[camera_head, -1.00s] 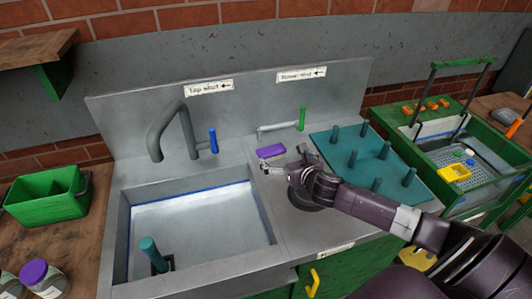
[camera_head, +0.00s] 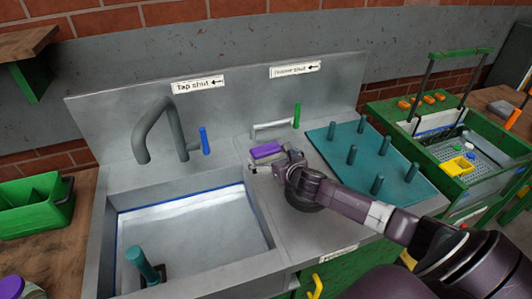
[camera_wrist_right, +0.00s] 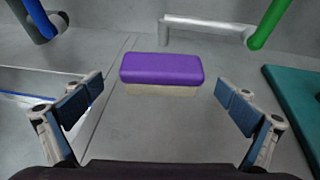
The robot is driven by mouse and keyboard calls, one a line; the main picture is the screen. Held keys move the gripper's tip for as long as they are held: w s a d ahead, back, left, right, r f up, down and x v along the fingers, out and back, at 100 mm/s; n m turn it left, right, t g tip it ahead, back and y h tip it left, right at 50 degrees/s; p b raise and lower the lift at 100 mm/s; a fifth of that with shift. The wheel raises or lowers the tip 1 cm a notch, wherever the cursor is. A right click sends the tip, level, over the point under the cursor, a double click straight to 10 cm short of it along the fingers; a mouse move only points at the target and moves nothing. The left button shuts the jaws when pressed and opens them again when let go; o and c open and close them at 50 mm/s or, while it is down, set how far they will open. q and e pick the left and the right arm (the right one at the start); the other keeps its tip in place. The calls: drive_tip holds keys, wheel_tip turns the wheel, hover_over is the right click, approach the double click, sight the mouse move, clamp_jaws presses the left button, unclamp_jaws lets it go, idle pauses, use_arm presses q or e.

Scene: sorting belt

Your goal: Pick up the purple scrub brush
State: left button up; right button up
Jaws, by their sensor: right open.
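The purple scrub brush (camera_head: 266,150) lies on the grey counter between the sink and the teal peg board, with its purple back up and pale bristles below. It also shows in the right wrist view (camera_wrist_right: 161,68), upright and long side toward me. My right gripper (camera_head: 268,168) is at the near side of the brush. In the right wrist view the open jaws (camera_wrist_right: 160,107) stand wide to either side, with the brush centred just beyond the fingertips. Nothing is between the fingers. My left gripper is not in view.
The sink basin (camera_head: 185,216) is left of the brush. The teal peg board (camera_head: 395,170) with several upright pegs is on the right. A small tap with a green handle (camera_head: 297,115) stands behind the brush. A blue-handled tap (camera_head: 205,141) stands behind the sink.

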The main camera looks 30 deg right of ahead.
sight(269, 155)
drive_tip(key=shift+x, duration=1.95)
drive_tip(key=shift+d, duration=0.1)
drive_tip(key=shift+s, duration=0.1)
drive_tip(key=c, duration=1.3)
